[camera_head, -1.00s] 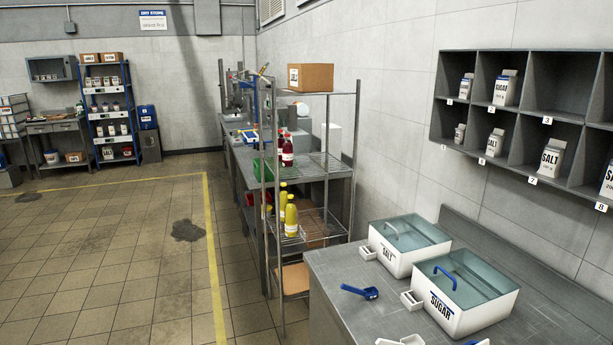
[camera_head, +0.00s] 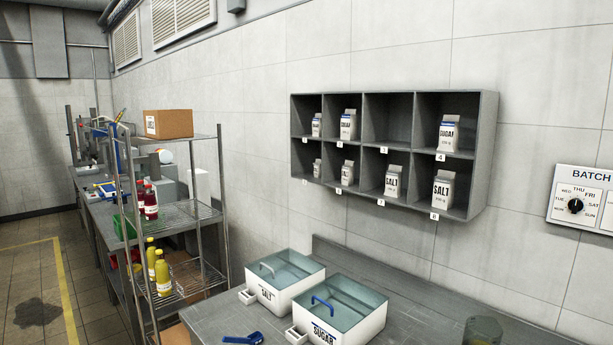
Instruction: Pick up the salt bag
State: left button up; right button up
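Several white salt bags stand upright in the lower row of the grey wall shelf (camera_head: 488,150). The largest salt bag (camera_head: 443,190) is in the far right compartment, above label 8. Another salt bag (camera_head: 393,182) stands one compartment to its left, above label 7. A smaller salt bag (camera_head: 347,174) is left of that, and a small container (camera_head: 317,168) at the far left is too small to read. Sugar bags (camera_head: 449,134) (camera_head: 348,124) stand in the upper row. Neither of my grippers is in view.
A metal counter (camera_head: 400,290) runs below the shelf. On it are a salt bin (camera_head: 270,298), a sugar bin (camera_head: 345,322), a blue scoop (camera_head: 243,339) and a glass jar (camera_head: 482,331). A wire rack (camera_head: 195,213) with bottles and a cardboard box (camera_head: 168,123) stands left. A batch dial panel (camera_head: 580,200) hangs right.

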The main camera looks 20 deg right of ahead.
aim_at(317, 166)
jog(key=z, duration=0.25)
jog(key=i+j+z, duration=0.6)
jog(key=z, duration=0.15)
jog(key=j, duration=0.1)
